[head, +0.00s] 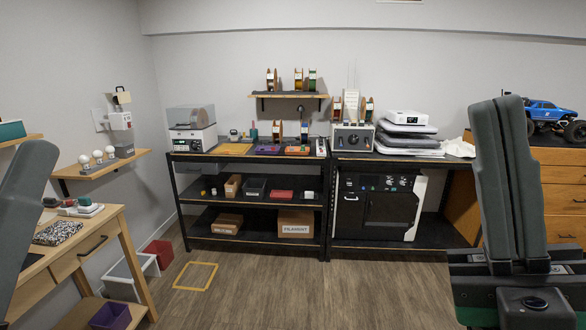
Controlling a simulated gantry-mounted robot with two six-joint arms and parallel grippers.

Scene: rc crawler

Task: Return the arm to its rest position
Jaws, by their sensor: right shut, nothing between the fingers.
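My right gripper (500,108) stands upright at the right side of the head view, large and close to the camera. Its two dark grey fingers are together, with nothing between them. Its dark base shows below, near the lower right corner. It is in the air, in front of the wooden drawer cabinet (565,172). At the left edge, a grey part of my left arm side (22,210) is cut off by the frame. Its jaws cannot be made out.
A blue RC crawler (548,112) sits on the cabinet behind my right gripper. A black shelf bench (250,205) stands along the back wall. A wooden desk (120,222) is at left, with a white bin (140,266) beside it. The middle floor is clear.

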